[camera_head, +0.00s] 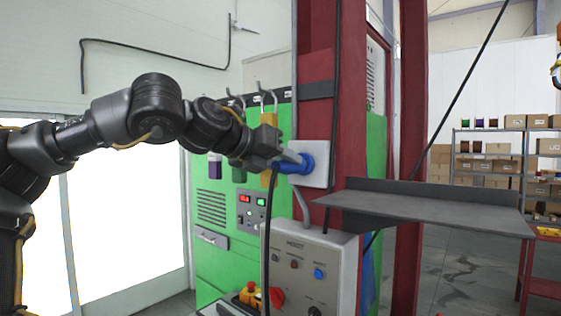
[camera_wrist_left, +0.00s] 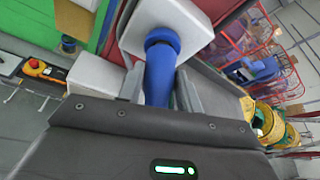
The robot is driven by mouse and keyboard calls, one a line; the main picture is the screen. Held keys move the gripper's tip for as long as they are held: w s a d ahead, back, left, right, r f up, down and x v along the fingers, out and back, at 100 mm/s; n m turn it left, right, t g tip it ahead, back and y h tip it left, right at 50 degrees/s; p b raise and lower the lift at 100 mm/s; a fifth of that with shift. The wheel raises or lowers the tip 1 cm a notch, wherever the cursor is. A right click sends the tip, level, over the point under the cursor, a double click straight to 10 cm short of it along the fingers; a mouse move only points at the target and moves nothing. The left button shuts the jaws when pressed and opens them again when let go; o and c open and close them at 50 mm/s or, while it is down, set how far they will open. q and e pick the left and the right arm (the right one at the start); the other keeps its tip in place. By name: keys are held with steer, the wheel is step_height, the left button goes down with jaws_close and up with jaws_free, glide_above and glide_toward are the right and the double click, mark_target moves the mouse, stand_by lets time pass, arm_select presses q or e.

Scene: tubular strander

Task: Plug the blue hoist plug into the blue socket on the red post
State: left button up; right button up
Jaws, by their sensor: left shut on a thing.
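The red post (camera_head: 317,120) stands in the middle of the head view. A pale socket box (camera_head: 322,161) is on it, with the blue socket (camera_head: 307,162) facing left. My left gripper (camera_head: 288,161) is right at the socket, shut on the blue plug. In the left wrist view the blue plug (camera_wrist_left: 159,78) lies between the two grey fingers of the gripper (camera_wrist_left: 160,92). Its far end meets the blue socket (camera_wrist_left: 162,37) on the pale box (camera_wrist_left: 190,22); I cannot tell how deep it sits. A dark cable (camera_head: 267,235) hangs below the gripper.
A grey shelf plate (camera_head: 430,204) juts out right of the post. Below the socket is a grey control box (camera_head: 310,262) with buttons. Padlocks, one yellow (camera_head: 268,118), hang on a rail behind my gripper. A green cabinet (camera_head: 212,235) stands behind.

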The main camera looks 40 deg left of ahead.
arm_select(q)
steer(key=shift+w, duration=0.55)
steer(key=o, duration=1.1)
steer(key=shift+s, duration=0.2)
steer(key=b+v, duration=0.4)
steer(key=v, duration=0.6)
steer(key=shift+s+r, duration=0.15)
